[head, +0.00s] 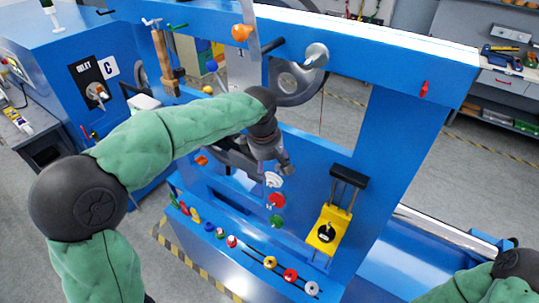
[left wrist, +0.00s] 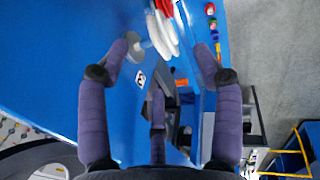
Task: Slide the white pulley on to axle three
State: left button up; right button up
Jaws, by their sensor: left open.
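In the head view my left gripper (head: 280,163) is open in front of the blue panel, fingers apart. A white pulley (head: 273,180) is just below its fingertips, with a red pulley (head: 276,200) and a green pulley (head: 277,221) below that. In the left wrist view, white discs (left wrist: 160,34) show beyond and between the spread purple fingers of my left gripper (left wrist: 160,62), next to red (left wrist: 165,7). A grey round end (left wrist: 134,47) is close to the left fingertip. Another white pulley (head: 312,288) sits on the lower ledge. I cannot tell which axle is three. My right gripper is out of view.
A yellow pulley (head: 270,262) and a red one (head: 290,274) share the ledge, with several coloured pieces further left. A yellow block with a black knob (head: 326,235) stands out from the panel at right. A grey cylinder (head: 316,54) projects from the upper beam.

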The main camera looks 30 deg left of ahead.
aim_at(272, 174)
pick_arm(q)
jog(key=x, duration=0.5)
jog(key=shift+s, duration=0.2)
jog(key=shift+w+f, duration=0.3)
jog(key=shift+f, duration=0.25)
jog(key=shift+s, duration=0.1)
jog(key=shift+c, duration=0.3)
grip_shut()
jog(key=shift+r+p, duration=0.1)
jog(key=shift+p, duration=0.45)
jog(key=shift+w+r+g+p, duration=0.1)
jog(key=shift+g+p, duration=0.65)
jog(key=shift+p, duration=0.85)
jog(key=shift+w+g+p, duration=0.15)
jog(key=shift+g+p, duration=0.6)
jog(key=shift+p, duration=0.8)
